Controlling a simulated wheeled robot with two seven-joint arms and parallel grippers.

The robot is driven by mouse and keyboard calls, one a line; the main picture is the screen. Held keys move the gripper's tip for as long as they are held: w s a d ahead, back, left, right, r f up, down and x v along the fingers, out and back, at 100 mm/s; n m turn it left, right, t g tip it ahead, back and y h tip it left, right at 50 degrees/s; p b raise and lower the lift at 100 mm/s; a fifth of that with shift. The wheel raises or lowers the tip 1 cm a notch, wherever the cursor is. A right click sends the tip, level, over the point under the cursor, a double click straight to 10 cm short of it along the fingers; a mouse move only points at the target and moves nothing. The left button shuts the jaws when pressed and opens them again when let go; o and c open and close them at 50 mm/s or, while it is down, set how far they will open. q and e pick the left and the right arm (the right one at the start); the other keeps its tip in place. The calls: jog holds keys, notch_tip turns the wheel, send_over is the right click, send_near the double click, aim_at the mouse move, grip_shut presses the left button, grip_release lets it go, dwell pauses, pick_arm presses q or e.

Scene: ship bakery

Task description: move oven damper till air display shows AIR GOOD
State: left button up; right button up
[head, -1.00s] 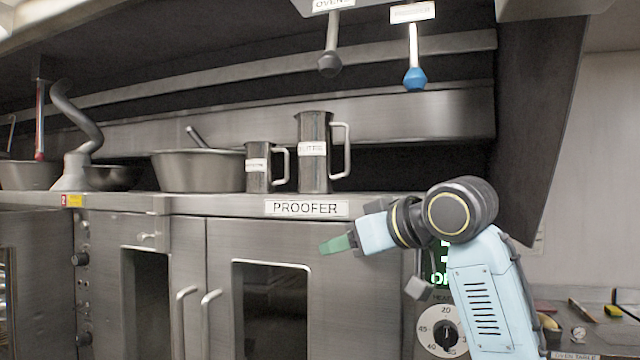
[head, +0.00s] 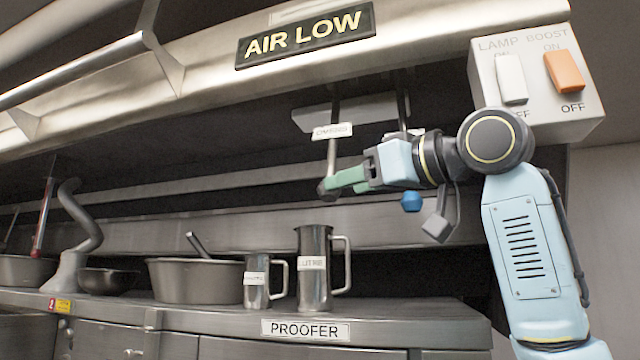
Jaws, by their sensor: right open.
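The air display (head: 306,36) at the top reads AIR LOW. The oven damper lever (head: 332,156) hangs under the hood below a small white label, its dark grey knob (head: 323,191) at the bottom. The second lever's blue knob (head: 411,202) shows just below my right wrist; most of its rod is hidden behind my arm. My right gripper (head: 338,181) has green fingers, is open and points left. Its fingertips overlap the grey knob and hide part of it; I cannot tell if they touch or straddle it. My left gripper is out of view.
A switch box (head: 545,85) with a white lamp switch and an orange boost switch is at upper right. Below, the proofer top (head: 400,312) holds a large measuring jug (head: 314,285), a smaller jug (head: 256,287) and bowls. A rail (head: 70,90) runs along the upper left.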

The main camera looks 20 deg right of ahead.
aim_at(320, 192)
jog(key=p+x, duration=0.2)
jog(key=x, duration=0.5)
jog(key=shift+w+a, duration=0.1)
jog(key=shift+w, duration=0.1)
jog(key=shift+s, duration=0.1)
grip_shut()
